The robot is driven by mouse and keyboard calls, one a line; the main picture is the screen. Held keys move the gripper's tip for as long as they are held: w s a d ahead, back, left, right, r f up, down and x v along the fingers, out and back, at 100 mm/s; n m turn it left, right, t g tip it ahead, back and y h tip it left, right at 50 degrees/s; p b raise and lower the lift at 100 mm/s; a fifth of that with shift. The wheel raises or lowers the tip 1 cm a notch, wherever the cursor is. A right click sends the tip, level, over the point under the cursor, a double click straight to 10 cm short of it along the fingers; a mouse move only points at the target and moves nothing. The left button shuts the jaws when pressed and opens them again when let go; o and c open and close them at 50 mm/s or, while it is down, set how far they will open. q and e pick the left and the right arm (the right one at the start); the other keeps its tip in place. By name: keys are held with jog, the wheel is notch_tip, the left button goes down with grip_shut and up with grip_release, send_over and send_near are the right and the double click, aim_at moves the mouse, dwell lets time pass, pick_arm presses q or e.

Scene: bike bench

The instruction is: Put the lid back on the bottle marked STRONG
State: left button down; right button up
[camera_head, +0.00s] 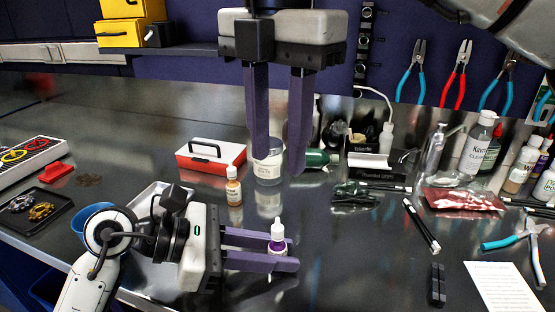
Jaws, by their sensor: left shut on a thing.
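I cannot read the word STRONG on any bottle, and I cannot make out a loose lid. My right gripper (279,170) hangs from above with its fingers apart. It looks empty, and its fingers partly cover a pale jar (267,167) behind.
A red and white case (210,157) stands at the back. A metal tray (152,197) and blue cup (94,220) are near my left arm. To the right lie a red packet (462,199), a black marker (421,226), pliers (516,240) and white paper (502,287). The front middle is clear.

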pick_arm(q)
jog(key=c, duration=1.4)
grip_release()
jog(key=shift+c, duration=0.2)
jog(key=b+v, duration=0.1)
jog(key=v, duration=0.8)
jog(key=shift+a, duration=0.15)
jog(key=shift+s+a+r, duration=0.1)
jog(key=shift+a+r, duration=0.2)
jog(key=shift+a, duration=0.2)
